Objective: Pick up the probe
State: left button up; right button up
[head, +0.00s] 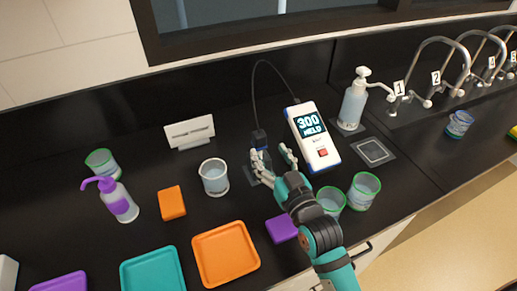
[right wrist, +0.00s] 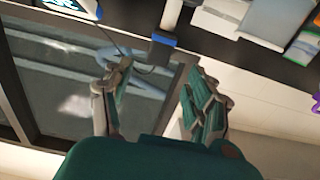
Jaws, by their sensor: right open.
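The probe (head: 260,137) is a dark, slim piece with a blue part, on a black cable that loops up and over to the white and blue meter (head: 316,139), which reads 300 and more text. It stands upright in a dark holder, partly hidden by my right gripper (head: 272,160). That gripper is open and empty, one finger close to the probe and the other nearer the meter; I cannot tell whether it touches. In the right wrist view, the probe (right wrist: 154,51) shows just beyond the gap between the open fingers (right wrist: 160,78). My left gripper is not in view.
A clear beaker (head: 214,177) stands left of the gripper, and green-rimmed beakers (head: 363,191) stand to its right. An orange tray (head: 226,254), a purple block (head: 282,229) and an orange block (head: 171,202) lie in front.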

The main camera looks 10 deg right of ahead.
aim_at(262, 138)
jog(key=shift+w+a, duration=0.2)
jog(key=shift+w, duration=1.05)
jog(key=shift+w+r+p, duration=0.2)
jog(key=shift+w+p, duration=0.1)
jog(key=shift+p, duration=0.1)
jog(key=w, duration=0.1)
jog(key=w+p, duration=0.1)
jog(key=w, duration=0.1)
jog(key=shift+w+a+r, duration=0.15)
jog(key=shift+w+a, duration=0.15)
jog(key=shift+w, duration=0.05)
jog(key=shift+w+a+p, duration=0.1)
jog(key=shift+w+p, duration=0.2)
jog(key=shift+w, duration=0.15)
grip_shut()
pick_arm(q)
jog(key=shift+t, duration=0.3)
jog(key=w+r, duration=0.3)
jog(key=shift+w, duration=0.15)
